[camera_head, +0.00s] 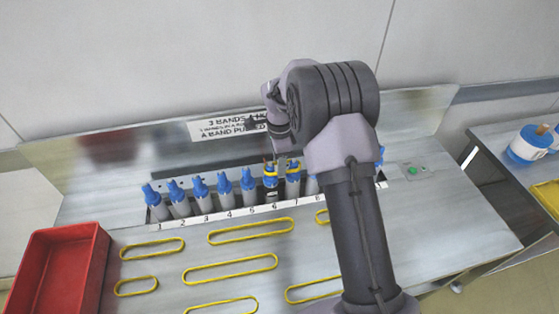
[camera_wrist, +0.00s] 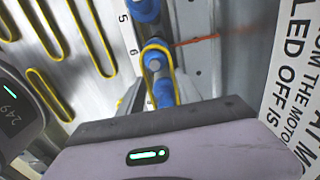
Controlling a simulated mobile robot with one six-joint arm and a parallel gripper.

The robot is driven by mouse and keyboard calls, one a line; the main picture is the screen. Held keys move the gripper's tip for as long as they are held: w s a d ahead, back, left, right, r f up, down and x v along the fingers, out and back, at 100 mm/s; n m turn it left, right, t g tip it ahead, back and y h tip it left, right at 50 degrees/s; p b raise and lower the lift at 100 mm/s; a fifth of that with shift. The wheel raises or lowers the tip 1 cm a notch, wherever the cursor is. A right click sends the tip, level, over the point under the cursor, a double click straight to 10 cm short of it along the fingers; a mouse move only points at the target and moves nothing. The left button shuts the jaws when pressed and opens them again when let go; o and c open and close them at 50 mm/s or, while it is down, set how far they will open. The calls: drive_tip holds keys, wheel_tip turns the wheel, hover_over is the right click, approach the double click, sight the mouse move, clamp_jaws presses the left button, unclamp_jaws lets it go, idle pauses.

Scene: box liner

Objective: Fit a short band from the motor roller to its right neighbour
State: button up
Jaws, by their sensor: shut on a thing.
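A row of numbered rollers with blue tops stands in a slot in the steel table; roller 6 (camera_head: 270,183) and roller 7 (camera_head: 293,181) stand side by side. A yellow band (camera_wrist: 146,47) loops around the blue top of roller 6 (camera_wrist: 155,62) in the wrist view and runs down toward my gripper. My gripper (camera_wrist: 158,98) is shut on the band, close to roller 7's place. The band's held end is partly hidden by my gripper. Yellow also shows at the tops of rollers 6 and 7 in the head view. I cannot tell which roller is the motor roller.
Several loose yellow bands of different lengths, such as a long one (camera_head: 230,267), lie on the table in front. A red bin (camera_head: 60,266) stands at the left. A printed sign (camera_head: 228,127) is behind the rollers. My arm hides the right end of the row.

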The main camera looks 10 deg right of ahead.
drive_tip(key=shift+f, duration=0.35)
drive_tip(key=o, duration=1.4)
